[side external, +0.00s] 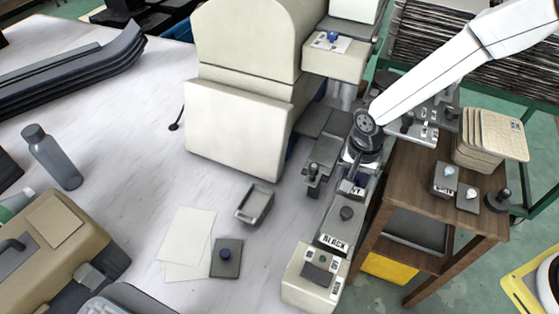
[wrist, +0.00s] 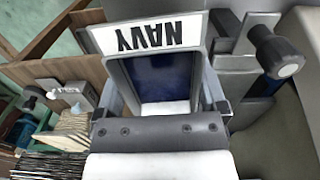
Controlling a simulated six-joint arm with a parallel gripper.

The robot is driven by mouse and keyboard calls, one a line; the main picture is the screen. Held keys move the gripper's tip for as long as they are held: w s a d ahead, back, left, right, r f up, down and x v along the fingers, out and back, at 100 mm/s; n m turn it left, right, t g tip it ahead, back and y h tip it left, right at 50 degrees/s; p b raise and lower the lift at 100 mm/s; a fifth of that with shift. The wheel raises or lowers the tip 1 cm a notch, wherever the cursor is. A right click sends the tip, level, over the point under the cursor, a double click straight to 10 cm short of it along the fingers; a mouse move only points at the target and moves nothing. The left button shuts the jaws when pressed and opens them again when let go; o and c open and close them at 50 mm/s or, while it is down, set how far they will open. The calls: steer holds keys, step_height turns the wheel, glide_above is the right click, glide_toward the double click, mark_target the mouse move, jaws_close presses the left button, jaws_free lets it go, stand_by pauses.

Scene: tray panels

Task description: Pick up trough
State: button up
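A small grey open-topped trough (side external: 255,204) lies on the white table in the side external view, beside two pale sheets. My gripper (side external: 358,158) is well to its right and above it, over a row of labelled stations. In the wrist view my gripper (wrist: 160,88) has its two fingers spread apart. Between and beyond them shows a grey frame with a dark blue inside, under a NAVY label (wrist: 148,33). I cannot tell whether the fingers touch that frame. The trough on the table is not recognisable in the wrist view.
A large cream machine (side external: 240,125) stands behind the trough. A station labelled BLACK (side external: 333,243) is to the right. A dark square panel (side external: 227,258) lies near the sheets. A brown wooden stand (side external: 420,195) is at the right.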

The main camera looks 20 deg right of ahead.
steer(key=shift+c, duration=0.7)
steer(key=shift+r, duration=0.15)
steer(key=shift+r, duration=0.75)
steer(key=s+d+r, duration=0.4)
steer(key=s+r, duration=0.7)
steer(key=s, duration=0.2)
steer(key=shift+s, duration=0.15)
steer(key=shift+d+r, duration=0.1)
